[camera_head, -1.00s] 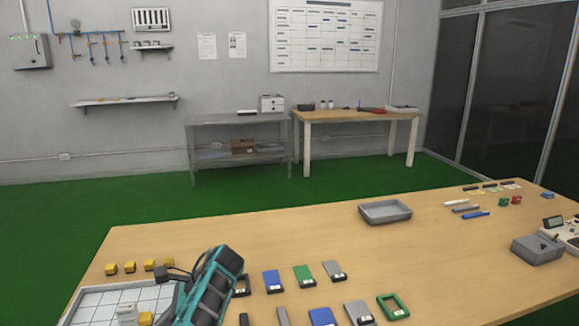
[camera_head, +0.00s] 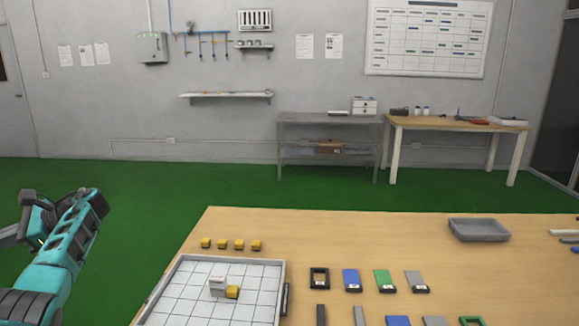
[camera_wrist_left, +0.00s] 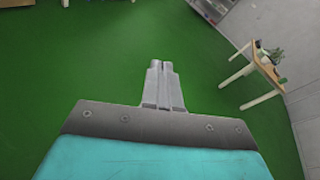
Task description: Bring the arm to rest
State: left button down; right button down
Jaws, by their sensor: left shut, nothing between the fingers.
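My left arm, teal and black, is at the left of the head view, raised over the green floor and left of the table (camera_head: 330,240). The left gripper's fingers do not show clearly in the head view. In the left wrist view my left gripper (camera_wrist_left: 160,68) is shut and empty, its grey fingers together over bare green floor. My right gripper is in neither view.
A grey bin (camera_head: 478,230) is farther back. The floor left of the table is clear.

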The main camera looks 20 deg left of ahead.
pick_arm(q)
jog(key=s+a+r+n+g+h, duration=0.1)
jog(key=s+a+r+n+g, duration=0.25)
jog(key=s+a+r, duration=0.6)
jog(key=w+d+f+m+t+y, duration=0.1)
jog(key=w+f+m+t+y, duration=0.3)
jog(key=w+t+y, duration=0.35)
jog(key=w+d+f+m+t+h, duration=0.4)
jog(key=w+d+f+m+t, duration=0.2)
jog(key=w+d+f+t, duration=0.65)
jog(key=s+d+f+m+t+h, duration=0.1)
jog(key=s+d+f+t+h, duration=0.1)
jog(key=d+f+h, duration=0.5)
jog(key=s+d+f+t+h, duration=0.2)
jog(key=s+d+f+h, duration=0.1)
jog(key=d+f, duration=0.75)
jog(key=s+d+f+n+h, duration=0.1)
jog(key=s+d+n+h, duration=0.1)
jog(key=d, duration=0.9)
jog(key=s+d+f+n+h, duration=0.1)
jog(key=s+d+n, duration=0.3)
jog(key=d, duration=0.6)
jog(key=s+d+f+n+h, duration=0.2)
jog(key=s+d+n+h, duration=0.1)
jog(key=d, duration=0.8)
jog(key=shift+s+d+n+t, duration=0.15)
jog(key=shift+d+n+t, duration=0.2)
jog(key=shift+n, duration=0.5)
